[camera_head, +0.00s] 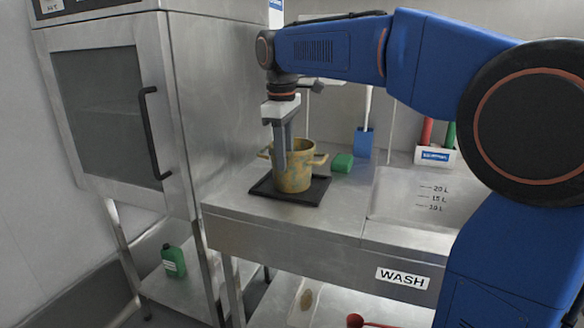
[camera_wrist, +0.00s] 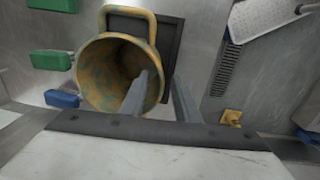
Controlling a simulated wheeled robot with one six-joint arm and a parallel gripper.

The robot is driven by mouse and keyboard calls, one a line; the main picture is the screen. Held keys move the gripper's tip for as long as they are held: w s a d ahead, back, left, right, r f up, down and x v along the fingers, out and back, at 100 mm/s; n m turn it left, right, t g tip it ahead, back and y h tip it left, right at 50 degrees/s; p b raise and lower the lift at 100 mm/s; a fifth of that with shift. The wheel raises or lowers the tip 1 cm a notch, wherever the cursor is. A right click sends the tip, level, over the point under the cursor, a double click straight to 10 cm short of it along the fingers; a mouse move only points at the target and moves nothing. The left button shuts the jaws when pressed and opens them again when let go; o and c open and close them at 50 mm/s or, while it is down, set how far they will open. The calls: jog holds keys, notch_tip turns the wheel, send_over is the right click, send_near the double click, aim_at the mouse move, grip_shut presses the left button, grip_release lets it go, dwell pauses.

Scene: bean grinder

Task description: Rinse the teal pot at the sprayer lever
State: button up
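The pot (camera_head: 294,172) is mustard yellow with worn teal patches, and has side handles. It stands upright on a black square mat (camera_head: 262,189) on the steel counter. In the wrist view, I look down into the pot (camera_wrist: 92,75), with one handle at the top. My gripper (camera_head: 284,166) points down at the pot. In the wrist view, the gripper's (camera_wrist: 163,78) two fingers are apart, one over the pot's mouth and the other outside its right wall. A gap shows between fingers and wall; contact is not clear. I cannot clearly make out the sprayer lever.
A green block (camera_head: 343,162) and a blue holder (camera_head: 363,143) stand behind the pot. A basin with litre marks (camera_head: 408,200) lies to the right, above the WASH sign (camera_head: 402,278). A tall steel cabinet (camera_head: 110,100) closes off the left.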

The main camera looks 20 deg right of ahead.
aim_at(285, 186)
notch_tip(285, 186, down, 4)
jog(key=shift+f, duration=0.1)
grip_shut()
jog(key=shift+r, duration=0.2)
